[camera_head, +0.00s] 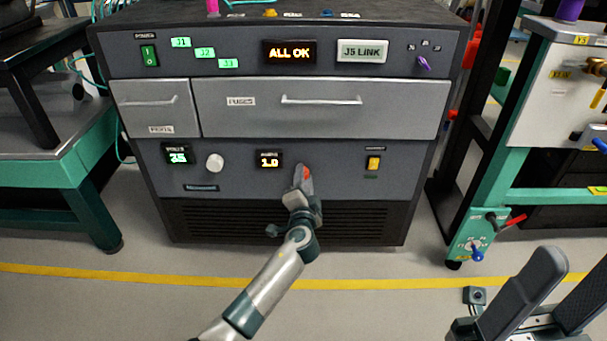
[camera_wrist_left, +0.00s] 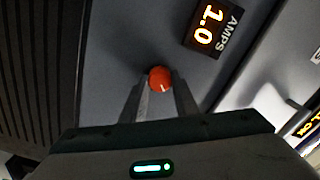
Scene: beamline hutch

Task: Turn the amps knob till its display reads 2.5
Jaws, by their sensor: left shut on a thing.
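The amps knob (camera_head: 306,173) is a small red-orange knob on the lower panel of the dark cabinet; in the left wrist view it shows as a round red knob (camera_wrist_left: 160,78) with a pale pointer line. The amps display (camera_head: 269,160) beside it reads 1.0, also clear in the left wrist view (camera_wrist_left: 206,27). My left gripper (camera_head: 303,180) reaches up to the panel and is shut on the knob, one finger on each side of it (camera_wrist_left: 160,92). My right gripper (camera_head: 576,268) is at the lower right of the head view, its two dark fingers apart, empty and away from the cabinet.
A white knob (camera_head: 215,163) and a green-lit display (camera_head: 178,155) are left of the amps display. A yellow switch (camera_head: 374,163) is to the right. Drawers with handles (camera_head: 321,100) lie above. A teal-framed bench (camera_head: 508,185) stands right, another left. The floor in front is clear.

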